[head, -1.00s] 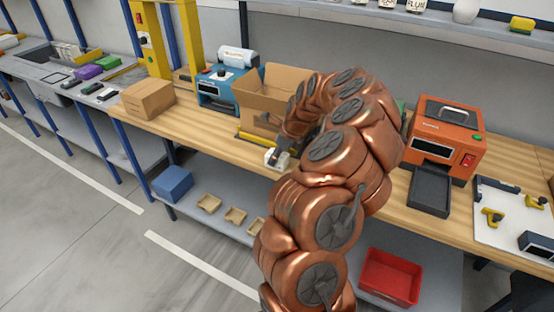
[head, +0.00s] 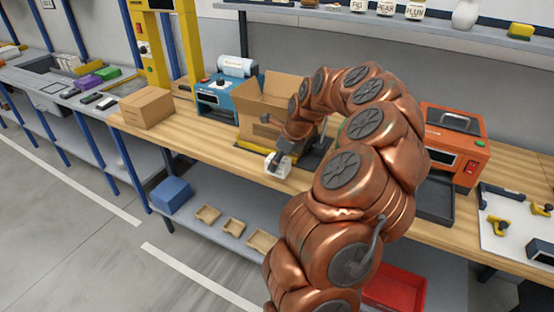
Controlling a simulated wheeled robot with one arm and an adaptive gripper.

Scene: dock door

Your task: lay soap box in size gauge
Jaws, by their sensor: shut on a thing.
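A small white box (head: 278,168), which looks like the soap box, is at the end of my arm by the front edge of the wooden bench. My gripper (head: 279,158) is shut on it; its fingers are small and partly merge with the box. Whether the box touches the bench is too small to tell. Just behind it lies a dark flat fixture (head: 318,153) with a yellow edge, perhaps the size gauge. My arm covers part of this fixture.
An open cardboard box (head: 264,100) stands behind the gripper. A blue machine (head: 215,98) and a closed carton (head: 147,107) stand to the left. An orange machine (head: 457,140) stands to the right. Bare bench top (head: 195,135) lies left of the gripper.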

